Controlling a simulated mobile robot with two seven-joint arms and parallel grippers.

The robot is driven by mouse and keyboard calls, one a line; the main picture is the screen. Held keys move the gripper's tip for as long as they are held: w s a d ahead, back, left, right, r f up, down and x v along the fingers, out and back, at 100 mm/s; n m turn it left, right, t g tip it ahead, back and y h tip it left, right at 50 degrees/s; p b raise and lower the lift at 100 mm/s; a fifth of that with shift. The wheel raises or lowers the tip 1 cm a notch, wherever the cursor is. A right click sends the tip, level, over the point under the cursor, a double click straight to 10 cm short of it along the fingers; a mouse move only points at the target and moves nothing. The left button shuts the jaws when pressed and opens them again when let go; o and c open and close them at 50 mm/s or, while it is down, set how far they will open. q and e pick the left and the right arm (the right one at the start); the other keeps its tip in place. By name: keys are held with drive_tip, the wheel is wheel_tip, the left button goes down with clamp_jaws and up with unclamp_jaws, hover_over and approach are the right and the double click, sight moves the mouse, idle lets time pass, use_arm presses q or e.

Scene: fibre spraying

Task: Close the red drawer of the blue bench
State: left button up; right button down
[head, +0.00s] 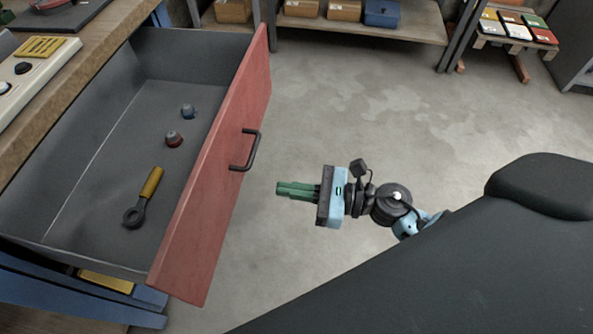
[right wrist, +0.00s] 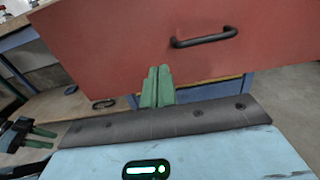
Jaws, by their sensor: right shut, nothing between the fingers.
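The red drawer (head: 215,180) is pulled far out of the bench (head: 70,90), with its grey inside open to view. The red front has a black bar handle (head: 246,150). It also shows in the right wrist view (right wrist: 130,40), with the handle (right wrist: 204,37) at upper right. My right gripper (head: 280,190) is shut and empty, to the right of the drawer front, its green fingers pointing at it with a gap between. In the right wrist view, what looks like my left gripper (right wrist: 48,138) shows at the left edge; its opening is unclear.
A yellow-handled ring tool (head: 145,198) and two small knobs (head: 173,138) lie in the drawer. Blue bench framing (head: 60,290) shows below it. A shelf with boxes (head: 360,22) stands at the back. The concrete floor (head: 400,110) right of the drawer is clear.

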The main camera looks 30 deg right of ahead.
sight(226, 180)
drive_tip(key=p+x, duration=0.1)
drive_tip(key=x, duration=0.8)
drive_tip(key=shift+r, duration=0.1)
use_arm(q)
drive_tip(key=shift+s+d+r, duration=0.15)
drive_tip(key=shift+s+r, duration=0.2)
drive_tip(key=shift+s, duration=0.05)
use_arm(e)
drive_tip(key=shift+w+a, duration=0.3)
drive_tip(key=shift+a, duration=0.15)
use_arm(q)
drive_tip(key=shift+w+r, duration=0.1)
drive_tip(key=shift+w, duration=0.05)
